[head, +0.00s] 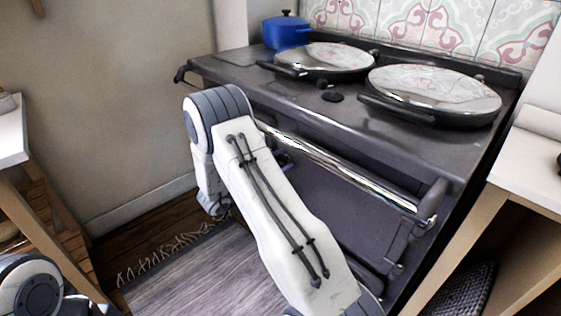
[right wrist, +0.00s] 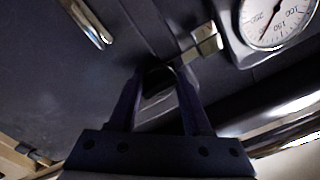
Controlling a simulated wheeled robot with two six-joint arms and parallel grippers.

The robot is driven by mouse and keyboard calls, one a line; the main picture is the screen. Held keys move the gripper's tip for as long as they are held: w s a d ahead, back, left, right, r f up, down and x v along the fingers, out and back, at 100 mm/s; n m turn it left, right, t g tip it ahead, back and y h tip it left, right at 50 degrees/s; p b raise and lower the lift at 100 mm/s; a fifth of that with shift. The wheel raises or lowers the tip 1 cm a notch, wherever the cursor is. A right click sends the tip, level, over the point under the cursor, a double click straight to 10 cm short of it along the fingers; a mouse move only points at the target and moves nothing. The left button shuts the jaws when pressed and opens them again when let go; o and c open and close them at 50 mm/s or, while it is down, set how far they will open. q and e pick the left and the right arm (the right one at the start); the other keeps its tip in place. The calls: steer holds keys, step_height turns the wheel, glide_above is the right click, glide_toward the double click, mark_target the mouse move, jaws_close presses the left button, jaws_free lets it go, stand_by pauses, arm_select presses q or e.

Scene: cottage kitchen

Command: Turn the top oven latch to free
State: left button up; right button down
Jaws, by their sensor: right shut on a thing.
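The dark oven (head: 340,200) stands ahead in the head view, with its front partly behind my right arm. In the right wrist view, the two fingers of my right gripper (right wrist: 160,88) are shut on a dark, rounded piece, the top oven latch (right wrist: 157,76), against the dark oven front. Its exact angle is hard to read, as the fingers cover its sides. In the head view the latch and most of the right gripper are hidden behind my arm. My left gripper is out of view.
A shiny rail (head: 340,172) runs across the oven front. A blue pot (head: 287,32) stands on top. Wooden tables flank the oven. A grey rug (head: 205,275) lies before it.

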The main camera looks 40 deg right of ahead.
steer(key=shift+f, duration=0.1)
steer(key=shift+f+m+b, duration=0.15)
steer(key=shift+m+b, duration=1.05)
steer(key=shift+b, duration=0.05)
steer(key=m+b, duration=0.2)
steer(key=b, duration=0.1)
steer(key=m+b, duration=0.5)
steer(key=shift+f+b, duration=0.25)
steer(key=shift+b, duration=0.05)
steer(key=m+b, duration=0.7)
steer(key=b, duration=0.4)
steer(key=shift+r+m+b, duration=0.25)
steer(key=shift+m+b, duration=0.65)
steer(key=shift+b, duration=0.25)
steer(key=shift+c, duration=1.7)
jaws_free()
